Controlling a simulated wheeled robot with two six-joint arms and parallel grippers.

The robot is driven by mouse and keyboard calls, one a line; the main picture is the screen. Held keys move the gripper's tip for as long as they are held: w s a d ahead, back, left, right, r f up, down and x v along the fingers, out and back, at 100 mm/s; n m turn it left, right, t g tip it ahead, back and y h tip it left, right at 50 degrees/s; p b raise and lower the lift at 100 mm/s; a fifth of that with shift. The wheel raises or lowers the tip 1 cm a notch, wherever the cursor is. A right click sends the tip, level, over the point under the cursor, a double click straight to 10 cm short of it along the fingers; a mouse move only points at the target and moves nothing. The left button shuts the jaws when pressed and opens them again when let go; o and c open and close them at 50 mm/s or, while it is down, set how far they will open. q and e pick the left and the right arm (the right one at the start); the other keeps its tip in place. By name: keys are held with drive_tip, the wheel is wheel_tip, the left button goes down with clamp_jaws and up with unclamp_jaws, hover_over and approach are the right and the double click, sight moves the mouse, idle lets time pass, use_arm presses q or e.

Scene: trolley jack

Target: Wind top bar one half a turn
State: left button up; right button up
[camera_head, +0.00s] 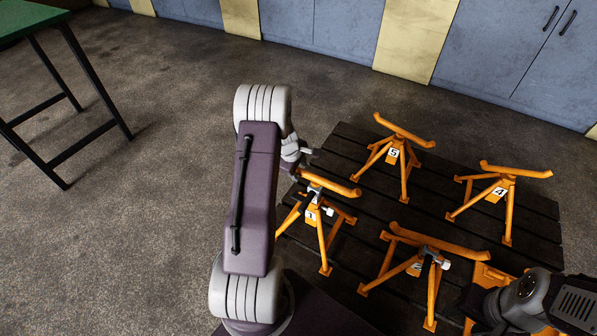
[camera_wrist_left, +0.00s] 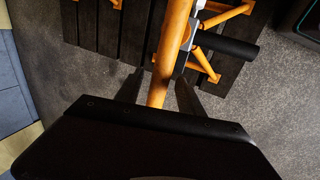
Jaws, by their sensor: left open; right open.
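Stand 1 is an orange jack stand with a "1" label (camera_head: 311,216), and its top bar (camera_head: 331,184) lies across the top, tilted. My left gripper (camera_head: 304,165) is at the far left end of this bar, partly hidden behind my own arm. In the left wrist view, the open fingers of my left gripper (camera_wrist_left: 158,92) stand on either side of an orange bar (camera_wrist_left: 171,50), not closed on it. A dark round handle (camera_wrist_left: 228,47) shows beside the bar. My right gripper (camera_head: 478,304) is at the lower right, dark and partly hidden; its fingertips are hard to make out.
Stands 5 (camera_head: 393,154) and 4 (camera_head: 499,191) and a further orange stand (camera_head: 433,248) stand on the dark slatted pallet (camera_head: 345,150). An orange part (camera_head: 491,274) sits by my right gripper. A green-topped table (camera_head: 25,16) is at upper left; the left floor is clear.

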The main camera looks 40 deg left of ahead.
use_arm(q)
drive_tip(key=shift+c, duration=0.4)
clamp_jaws()
idle(1.0)
